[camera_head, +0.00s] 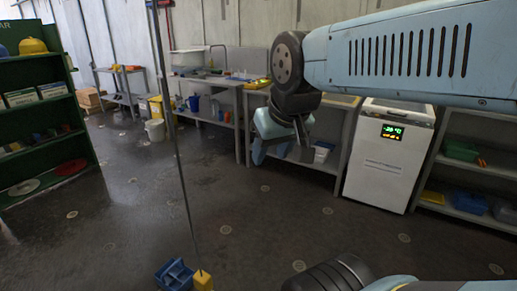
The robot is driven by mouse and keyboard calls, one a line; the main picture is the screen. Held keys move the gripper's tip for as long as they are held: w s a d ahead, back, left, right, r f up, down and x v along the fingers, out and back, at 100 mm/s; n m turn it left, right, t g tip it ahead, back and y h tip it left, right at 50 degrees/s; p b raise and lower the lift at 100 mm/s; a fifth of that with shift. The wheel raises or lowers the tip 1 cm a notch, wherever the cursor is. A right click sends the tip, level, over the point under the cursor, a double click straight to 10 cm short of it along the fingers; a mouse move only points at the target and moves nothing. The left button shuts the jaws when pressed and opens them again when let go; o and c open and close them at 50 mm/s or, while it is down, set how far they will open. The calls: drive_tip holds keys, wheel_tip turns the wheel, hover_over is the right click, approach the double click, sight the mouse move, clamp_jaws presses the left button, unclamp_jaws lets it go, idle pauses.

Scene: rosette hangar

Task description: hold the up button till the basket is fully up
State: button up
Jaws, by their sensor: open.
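A blue basket-like thing (174,275) shows at the bottom edge, partly cut off by the frame. A small yellow block (203,281) is beside it, at the lower end of a long thin dark line that runs up out of view. I cannot make out an up button, and I cannot tell whether the basket hangs or rests on the floor. My gripper (280,153) is open, pointing down in front of the workbench, well above and right of the basket. I see nothing between its fingers.
A white machine (385,160) with a lit display stands right of the workbench (300,165). A green shelf (45,115) is at left, grey shelving (475,165) at right. The middle floor is clear.

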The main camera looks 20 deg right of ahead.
clamp_jaws()
idle(1.5)
